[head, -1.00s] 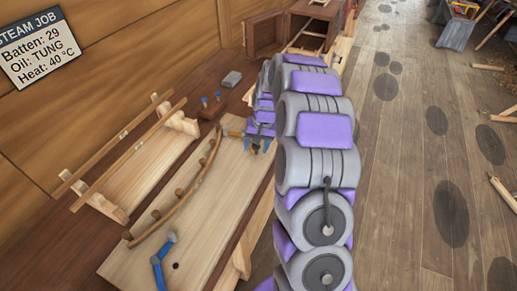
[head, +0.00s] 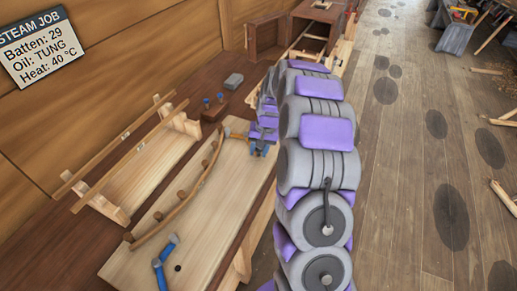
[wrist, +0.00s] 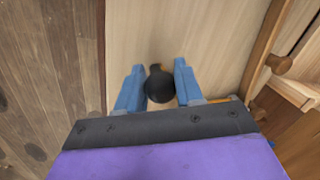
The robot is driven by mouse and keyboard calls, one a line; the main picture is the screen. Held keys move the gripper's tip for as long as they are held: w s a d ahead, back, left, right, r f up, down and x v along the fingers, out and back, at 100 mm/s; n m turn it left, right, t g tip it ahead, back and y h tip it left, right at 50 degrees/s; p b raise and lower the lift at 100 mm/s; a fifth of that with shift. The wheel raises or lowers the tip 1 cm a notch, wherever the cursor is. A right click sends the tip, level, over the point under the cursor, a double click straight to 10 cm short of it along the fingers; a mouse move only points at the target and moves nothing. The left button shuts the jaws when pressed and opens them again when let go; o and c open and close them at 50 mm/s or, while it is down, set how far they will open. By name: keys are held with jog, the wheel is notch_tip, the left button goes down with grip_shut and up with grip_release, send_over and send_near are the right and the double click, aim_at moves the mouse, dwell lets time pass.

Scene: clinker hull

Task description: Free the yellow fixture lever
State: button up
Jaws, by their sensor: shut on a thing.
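The yellow lever (head: 237,136) sits at the far end of the curved batten (head: 185,202) on the pale board, just left of my gripper (head: 260,150). In the wrist view a strip of yellow (wrist: 226,99) shows beside the right finger, mostly hidden behind my gripper. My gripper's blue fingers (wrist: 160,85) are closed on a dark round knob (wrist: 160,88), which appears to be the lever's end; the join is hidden. A blue lever (head: 163,258) stands at the batten's near end.
A rack with long wooden rails (head: 125,150) stands left of the board (head: 215,210). A grey block (head: 233,81) and a small holder with blue-topped pieces (head: 213,104) lie behind. An open wooden box (head: 268,37) stands at the back.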

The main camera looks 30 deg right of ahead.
jog(key=shift+d, duration=0.25)
grip_shut()
jog(key=shift+w+a, duration=0.1)
jog(key=shift+a+r, duration=0.1)
